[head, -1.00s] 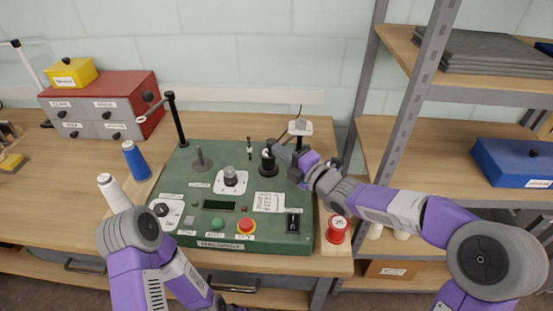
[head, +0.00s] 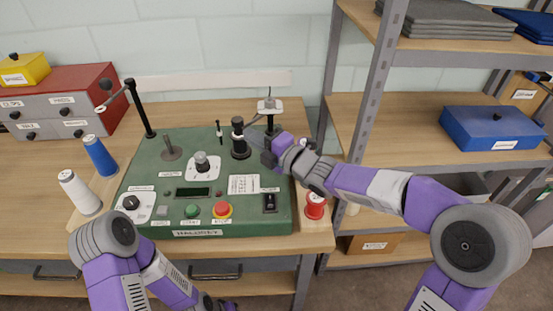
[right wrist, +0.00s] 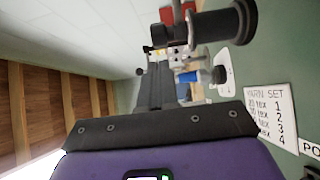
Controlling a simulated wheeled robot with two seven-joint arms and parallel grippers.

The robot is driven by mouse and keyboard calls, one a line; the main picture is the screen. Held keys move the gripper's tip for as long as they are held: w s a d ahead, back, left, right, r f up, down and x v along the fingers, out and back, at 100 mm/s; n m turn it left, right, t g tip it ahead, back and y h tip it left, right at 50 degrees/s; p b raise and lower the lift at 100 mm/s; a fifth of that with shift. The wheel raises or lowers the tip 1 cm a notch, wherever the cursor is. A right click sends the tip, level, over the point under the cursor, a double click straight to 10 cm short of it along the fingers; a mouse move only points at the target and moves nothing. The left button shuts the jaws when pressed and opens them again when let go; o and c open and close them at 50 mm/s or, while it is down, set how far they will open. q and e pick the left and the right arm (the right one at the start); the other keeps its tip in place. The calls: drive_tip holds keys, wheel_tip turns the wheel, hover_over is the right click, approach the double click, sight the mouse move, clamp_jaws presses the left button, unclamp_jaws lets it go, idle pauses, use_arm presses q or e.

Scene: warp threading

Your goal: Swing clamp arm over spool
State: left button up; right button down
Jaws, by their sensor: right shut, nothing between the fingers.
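A dark stubby cylinder with a knob-like top (head: 239,140) stands upright at the back right of the green machine (head: 150,205). A thin grey arm (head: 255,119) runs between its top and a post with a pale plate (head: 270,106); it seems to be the clamp arm. My right gripper (head: 257,140) is shut and empty, just right of the cylinder and below the thin arm; contact cannot be told.
A white cone (head: 80,193) and a blue cone (head: 99,156) stand left of the machine. A red spool (head: 315,205) stands at its right. A black post with a crank-like arm (head: 140,108) rises at the back left. A shelf rack (head: 375,85) bounds the right side.

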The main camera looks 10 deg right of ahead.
drive_tip(key=s+a+p+v, duration=0.1)
drive_tip(key=v, duration=0.9)
drive_tip(key=shift+s+a+p, duration=0.3)
drive_tip(key=shift+s+a, duration=0.05)
drive_tip(key=shift+s, duration=0.1)
